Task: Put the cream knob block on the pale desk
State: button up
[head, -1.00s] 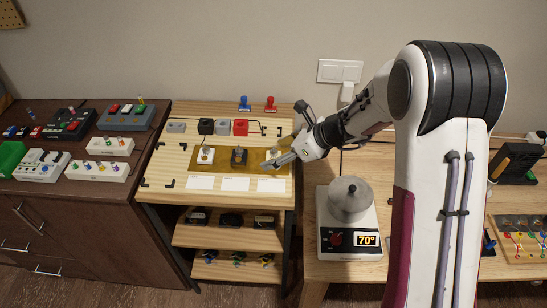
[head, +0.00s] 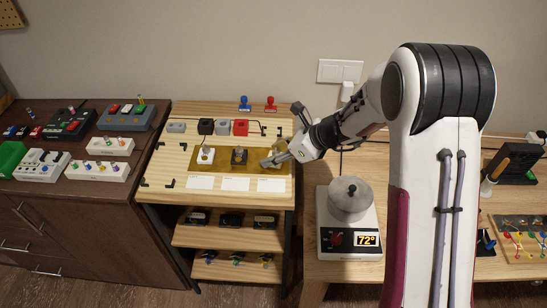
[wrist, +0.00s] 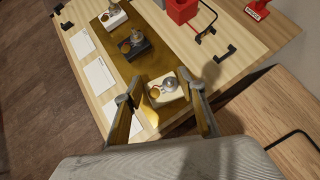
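A cream block with a grey knob and a round brass-coloured part (wrist: 164,90) sits at the near end of the gold mat (wrist: 145,115) in the wrist view. My gripper (wrist: 162,97) is open, with one finger on each side of the block; gaps show between block and fingers. The mat lies on a pale wooden desk (head: 160,150).
A black knob block (head: 239,156) and a white knob block (head: 206,155) share the mat. Behind stand a red box (head: 240,128) and stamps (head: 270,103). To the right, a wooden bench (head: 312,260) bears a hotplate (head: 348,240) with a pot, reading 72°.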

jog(key=shift+c, duration=0.5)
jog(key=shift+r, duration=0.15)
jog(key=shift+c, duration=0.6)
jog(key=shift+r, duration=4.8)
jog(key=shift+c, duration=0.2)
jog(key=w+d+f+m+t+h, duration=0.1)
jog(key=w+d+f+m, duration=0.2)
jog(key=d, duration=0.6)
jog(key=w+d+f+m+t+h, duration=0.1)
jog(key=w+d+f, duration=0.3)
jog(key=d, duration=0.5)
jog(key=w+d+f+m+t+h, duration=0.1)
jog(key=w+d+f+m+t, duration=0.2)
jog(key=d, duration=0.6)
jog(key=w+d+m+h, duration=0.3)
jog(key=d+m, duration=0.1)
jog(key=d, duration=0.7)
jog(key=w+d+m+h, duration=0.4)
jog(key=d, duration=0.8)
jog(key=shift+w+d+f, duration=0.3)
jog(key=shift+f, duration=0.15)
